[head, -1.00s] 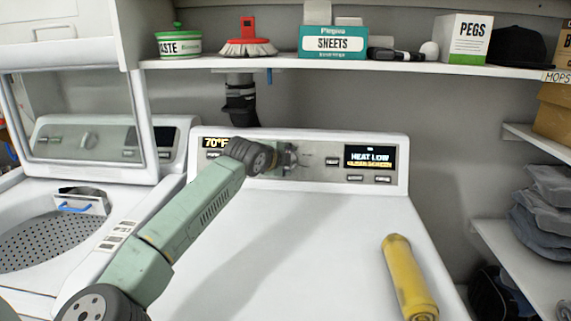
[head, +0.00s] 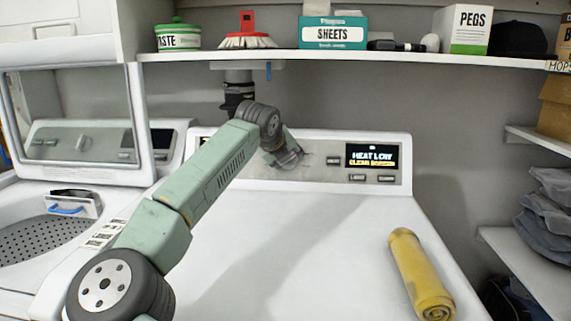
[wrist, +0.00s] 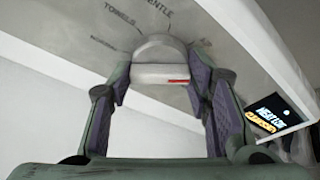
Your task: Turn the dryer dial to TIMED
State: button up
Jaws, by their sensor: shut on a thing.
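The dryer dial (wrist: 160,50) is a grey knob with a red mark on its front bar, seen in the wrist view. My gripper (wrist: 160,77) is shut on it, one purple-padded finger on each side. Printed words lie around it on the panel; TOWELS and GENTLE are legible, another is too blurred, and I cannot see TIMED. In the head view my gripper (head: 288,157) is at the dryer panel (head: 318,175) and covers the dial.
A lit display (head: 371,156) right of the dial reads HEAT LOW. A yellow rolled cloth (head: 419,272) lies on the dryer top. A shelf (head: 400,60) with boxes and a brush runs above. An open washer (head: 60,240) stands at left.

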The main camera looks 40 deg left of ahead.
jog(key=m+b, duration=0.1)
jog(key=m, duration=0.1)
jog(key=m+g+y+b, duration=0.1)
jog(key=m, duration=0.1)
jog(key=shift+w+d+m, duration=0.15)
jog(key=shift+m, duration=0.25)
jog(key=m+y+b, duration=0.1)
jog(key=m+b, duration=0.1)
jog(key=m, duration=0.3)
jog(key=shift+g, duration=0.4)
jog(key=shift+y, duration=0.4)
jog(key=o, duration=1.2)
jog(key=shift+c, duration=0.2)
notch_tip(320, 180, up, 10)
